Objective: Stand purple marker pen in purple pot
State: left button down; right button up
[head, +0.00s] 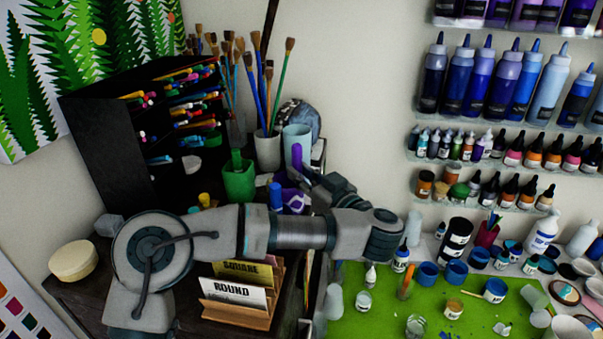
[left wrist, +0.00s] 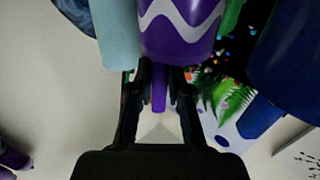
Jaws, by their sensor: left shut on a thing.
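The purple marker pen (head: 297,156) stands roughly upright in the head view, above the back of the shelf top. My left gripper (head: 303,176) is shut on it. In the left wrist view the pen (left wrist: 158,95) shows between the two fingertips (left wrist: 158,78). The purple pot (head: 293,201) with a white zigzag band is just below the gripper, partly hidden by my arm. The pot (left wrist: 180,28) fills the top middle of the left wrist view, right by the fingertips. I cannot tell whether the pen's lower end is inside the pot. My right gripper is not in view.
A black pen rack (head: 110,150) stands left. Card holders (head: 235,315) are in front.

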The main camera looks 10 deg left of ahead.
pick_arm(q)
jog(key=shift+a, duration=0.25)
jog(key=c, duration=1.1)
grip_release()
jog(key=shift+a, duration=0.95)
jog(key=shift+o, duration=0.4)
jog(key=shift+a, duration=0.55)
jog(key=v, duration=1.1)
jog(key=shift+s, duration=0.25)
jog(key=shift+f, duration=0.1)
